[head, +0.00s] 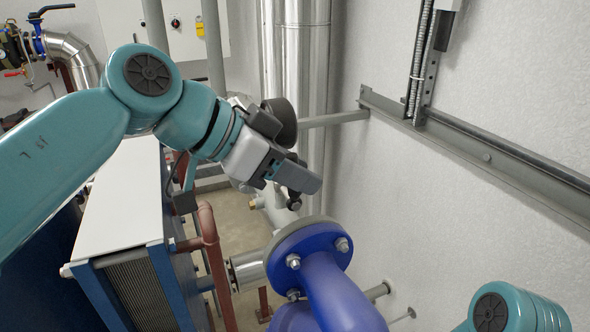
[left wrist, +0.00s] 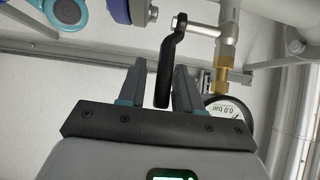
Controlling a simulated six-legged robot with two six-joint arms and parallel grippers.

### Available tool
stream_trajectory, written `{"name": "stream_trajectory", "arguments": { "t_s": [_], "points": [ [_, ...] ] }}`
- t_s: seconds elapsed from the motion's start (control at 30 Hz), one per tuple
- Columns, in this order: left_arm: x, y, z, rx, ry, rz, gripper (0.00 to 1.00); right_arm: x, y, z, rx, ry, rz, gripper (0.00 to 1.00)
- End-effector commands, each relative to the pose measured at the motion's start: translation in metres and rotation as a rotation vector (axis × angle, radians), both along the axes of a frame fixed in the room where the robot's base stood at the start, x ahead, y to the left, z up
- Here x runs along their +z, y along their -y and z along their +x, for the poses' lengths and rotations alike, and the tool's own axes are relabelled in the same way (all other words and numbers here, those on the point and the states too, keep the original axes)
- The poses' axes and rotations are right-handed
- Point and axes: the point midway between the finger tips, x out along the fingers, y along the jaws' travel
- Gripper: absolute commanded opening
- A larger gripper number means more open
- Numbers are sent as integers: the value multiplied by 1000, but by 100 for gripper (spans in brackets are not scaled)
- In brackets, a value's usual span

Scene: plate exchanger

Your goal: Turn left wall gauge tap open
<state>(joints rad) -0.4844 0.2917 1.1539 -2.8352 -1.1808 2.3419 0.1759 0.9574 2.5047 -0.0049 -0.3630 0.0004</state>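In the left wrist view the tap's black lever handle (left wrist: 164,70) hangs from a metal stem, and its lower end is between my left gripper's two fingers (left wrist: 160,88). The fingers stand apart with a gap beside the handle, so the gripper is open around it. A brass fitting (left wrist: 228,78) is to the right of the handle. The pressure gauge (left wrist: 234,108), marked 0.0 bar, is partly hidden behind the gripper. In the head view my left gripper (head: 297,185) is near the wall pipes, and the handle cannot be made out there. My right gripper is out of view.
A blue flanged pipe (head: 335,285) stands below and right of my left gripper. A steel-clad pipe (head: 305,70) rises behind it. A white-topped plate exchanger (head: 125,195) is at left. A metal rail (head: 490,160) runs along the right wall.

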Motion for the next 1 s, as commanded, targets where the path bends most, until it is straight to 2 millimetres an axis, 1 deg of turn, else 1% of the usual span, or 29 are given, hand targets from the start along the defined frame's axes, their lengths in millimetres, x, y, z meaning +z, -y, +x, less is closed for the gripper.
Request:
{"name": "stream_trajectory", "arguments": {
  "t_s": [0.77, 0.87, 1.0],
  "points": [
    [-4, -2, 2, 6, -4, 5, 43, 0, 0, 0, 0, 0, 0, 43],
    [-4, -3, 2, 8, 2, -9, 43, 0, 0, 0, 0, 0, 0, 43],
    [-5, -6, 1, 9, 29, -78, 43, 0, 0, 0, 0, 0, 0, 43]
  ]
}}
